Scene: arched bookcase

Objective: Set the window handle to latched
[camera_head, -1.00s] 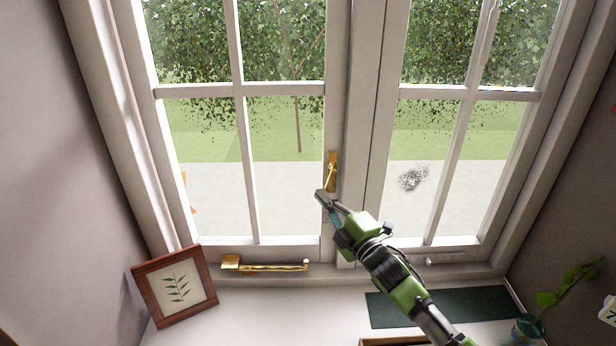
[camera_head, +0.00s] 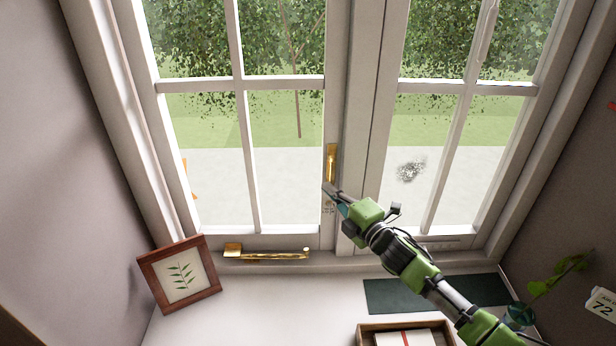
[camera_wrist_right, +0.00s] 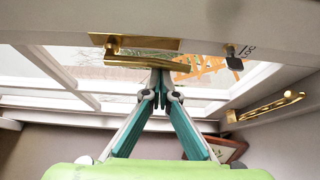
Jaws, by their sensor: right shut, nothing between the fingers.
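The brass window handle (camera_head: 331,163) is on the stile where the two casements meet. In the head view its lever points down, nearly in line with its back plate. In the right wrist view the handle's lever (camera_wrist_right: 135,62) runs alongside the plate (camera_wrist_right: 160,44), pivoting at the left. My right gripper (camera_head: 329,190) is shut and empty, with its tips at the lever's lower end. In the wrist view the tips (camera_wrist_right: 161,75) overlap the lever; I cannot tell whether they touch it. My left gripper is not in view.
A brass stay (camera_head: 268,255) lies along the bottom rail. A framed leaf picture (camera_head: 180,280) stands on the sill at left. A dark green mat (camera_head: 395,296), a tray (camera_head: 365,329) and a potted plant (camera_head: 545,285) are at right. The sill's middle is clear.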

